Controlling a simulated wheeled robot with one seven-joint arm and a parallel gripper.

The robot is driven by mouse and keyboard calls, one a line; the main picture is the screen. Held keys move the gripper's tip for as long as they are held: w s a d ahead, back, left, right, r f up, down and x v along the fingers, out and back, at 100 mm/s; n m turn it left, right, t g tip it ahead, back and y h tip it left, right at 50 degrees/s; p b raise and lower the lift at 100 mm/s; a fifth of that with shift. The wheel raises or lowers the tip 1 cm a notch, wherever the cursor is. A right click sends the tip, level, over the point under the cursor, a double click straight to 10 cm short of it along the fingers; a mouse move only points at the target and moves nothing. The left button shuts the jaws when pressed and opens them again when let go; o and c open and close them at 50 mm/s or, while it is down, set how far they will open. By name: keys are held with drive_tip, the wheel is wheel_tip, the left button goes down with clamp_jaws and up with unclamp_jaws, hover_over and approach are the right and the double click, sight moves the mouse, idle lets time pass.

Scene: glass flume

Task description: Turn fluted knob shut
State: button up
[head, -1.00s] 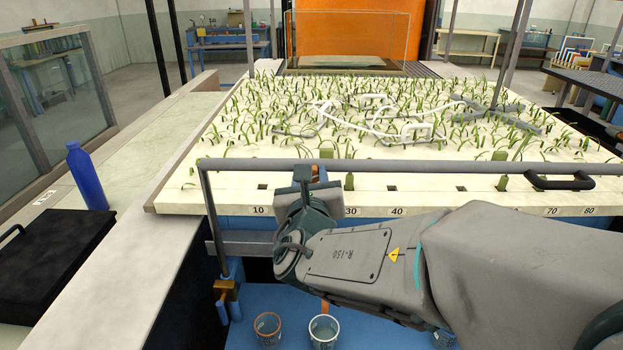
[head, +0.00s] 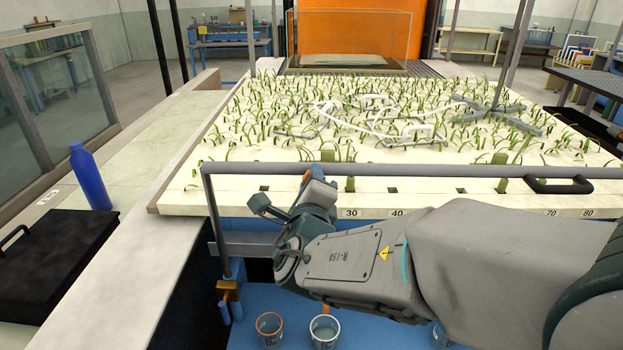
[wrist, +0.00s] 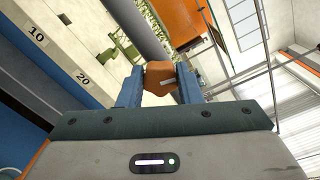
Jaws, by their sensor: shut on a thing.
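The fluted knob (wrist: 158,78) is orange-brown with a pale stripe on its face. In the wrist view it sits between the two blue-grey fingers of my gripper (wrist: 160,82), which touch it on both sides. A thick grey pipe or rod (wrist: 142,35) runs behind the knob. In the head view my gripper (head: 288,202) is at the front rail, tilted, near the scale marked 30 and 40. My own wrist covers most of the knob there, so its setting cannot be read.
A grey rail (head: 400,169) runs across the front of the pale planted bed (head: 230,180). A black handle (head: 558,185) is at its right. Cups (head: 324,330) stand on the blue shelf below. A blue bottle (head: 90,178) and black case (head: 60,255) are at left.

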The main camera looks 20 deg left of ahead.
drive_tip(key=shift+n+p, duration=0.3)
drive_tip(key=shift+n, duration=0.9)
drive_tip(key=o, duration=1)
drive_tip(key=shift+c, duration=0.2)
drive_tip(key=shift+s, duration=0.15)
drive_tip(key=b+v, duration=0.1)
drive_tip(key=v, duration=1.2)
drive_tip(key=shift+s, duration=0.3)
drive_tip(key=shift+f, duration=0.1)
